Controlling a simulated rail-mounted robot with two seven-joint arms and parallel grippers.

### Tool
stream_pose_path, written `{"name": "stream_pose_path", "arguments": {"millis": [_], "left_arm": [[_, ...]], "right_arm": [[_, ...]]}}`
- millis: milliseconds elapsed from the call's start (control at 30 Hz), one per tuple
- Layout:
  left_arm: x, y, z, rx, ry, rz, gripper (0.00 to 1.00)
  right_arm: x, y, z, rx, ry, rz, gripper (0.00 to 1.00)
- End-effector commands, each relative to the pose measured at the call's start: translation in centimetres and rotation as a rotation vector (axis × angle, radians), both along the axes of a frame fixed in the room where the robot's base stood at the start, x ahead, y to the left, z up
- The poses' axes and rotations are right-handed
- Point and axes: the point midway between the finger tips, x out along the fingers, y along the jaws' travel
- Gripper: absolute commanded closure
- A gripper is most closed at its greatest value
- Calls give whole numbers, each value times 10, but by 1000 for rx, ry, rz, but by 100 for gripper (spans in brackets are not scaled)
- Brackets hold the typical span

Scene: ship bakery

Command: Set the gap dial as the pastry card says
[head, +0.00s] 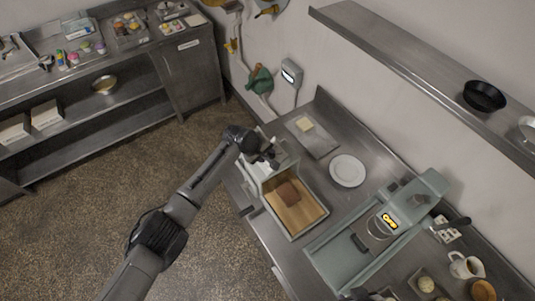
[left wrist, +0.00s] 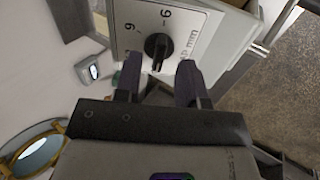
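The gap dial is a black knob (left wrist: 157,46) on a pale plate (left wrist: 196,32) with printed numbers and "mm", upside down and partly cut off in the left wrist view. The knob's pointer setting cannot be read surely. My left gripper (left wrist: 158,76) is open, its two dark fingers on either side just short of the knob; contact is not visible. In the head view my left gripper (head: 266,158) is at the left end of a grey machine (head: 276,174) with a wooden bed and a brown block (head: 289,193). I cannot identify the pastry card. My right gripper is not in view.
A white plate (head: 347,171) and a metal tray (head: 312,137) with a pale block lie behind the machine. A green-grey machine (head: 340,262) with a lit yellow display stands to the right. A shelf (head: 420,75) overhangs the counter. The floor at left is clear.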

Motion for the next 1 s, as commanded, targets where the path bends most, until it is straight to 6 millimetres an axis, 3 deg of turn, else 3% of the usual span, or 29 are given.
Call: {"name": "stream_pose_path", "arguments": {"millis": [300,733,1000], "left_arm": [[6,-9,-18,0,0,0,63],[6,-10,-20,0,0,-1,63],[6,-10,-20,0,0,0,89]], "right_arm": [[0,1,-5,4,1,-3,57],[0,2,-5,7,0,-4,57],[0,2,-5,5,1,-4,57]]}}
